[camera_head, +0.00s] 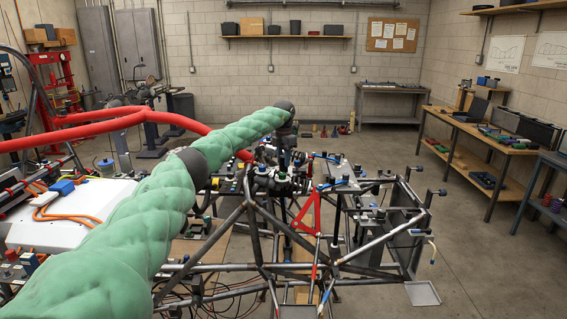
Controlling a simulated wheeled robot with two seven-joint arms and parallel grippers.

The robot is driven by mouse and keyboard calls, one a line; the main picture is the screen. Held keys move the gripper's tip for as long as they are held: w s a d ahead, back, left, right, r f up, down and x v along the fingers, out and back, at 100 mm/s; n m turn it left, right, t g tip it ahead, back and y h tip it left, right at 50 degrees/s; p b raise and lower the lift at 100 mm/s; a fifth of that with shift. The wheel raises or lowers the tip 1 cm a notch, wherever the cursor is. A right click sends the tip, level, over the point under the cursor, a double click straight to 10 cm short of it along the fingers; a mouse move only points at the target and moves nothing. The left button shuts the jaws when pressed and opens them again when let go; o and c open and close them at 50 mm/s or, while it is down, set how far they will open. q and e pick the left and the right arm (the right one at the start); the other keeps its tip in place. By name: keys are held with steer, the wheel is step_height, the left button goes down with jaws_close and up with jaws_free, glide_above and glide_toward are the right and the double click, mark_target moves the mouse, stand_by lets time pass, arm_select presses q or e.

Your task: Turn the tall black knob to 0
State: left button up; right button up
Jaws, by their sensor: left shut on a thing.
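My left gripper (283,163) points down at the end of my green padded arm, over the cluster of dark fittings on top of the tube chassis (255,222). It is shut on a dark thing there, which I take to be the tall black knob. The gripper and the fittings around it hide most of the knob, and its scale and pointer are too small to read. My right gripper is not in view.
A red curved tube (130,115) runs behind my arm. A white box (75,212) with orange cables lies at the left. Tubes, brackets and clamps crowd the chassis. A workbench (470,140) stands at the right; the floor between is clear.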

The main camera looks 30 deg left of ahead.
arm_select(q)
steer(key=shift+r+n+b, duration=0.15)
steer(key=shift+n+b, duration=0.25)
steer(key=shift+n, duration=1.2)
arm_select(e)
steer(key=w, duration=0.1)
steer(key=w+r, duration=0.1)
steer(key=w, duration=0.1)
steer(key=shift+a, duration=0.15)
arm_select(q)
steer(key=shift+r, duration=0.1)
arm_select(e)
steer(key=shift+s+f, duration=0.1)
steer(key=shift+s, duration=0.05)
arm_select(q)
steer(key=o, duration=0.8)
steer(key=shift+w, duration=0.1)
steer(key=shift+c, duration=0.2)
steer(key=shift+o, duration=1.1)
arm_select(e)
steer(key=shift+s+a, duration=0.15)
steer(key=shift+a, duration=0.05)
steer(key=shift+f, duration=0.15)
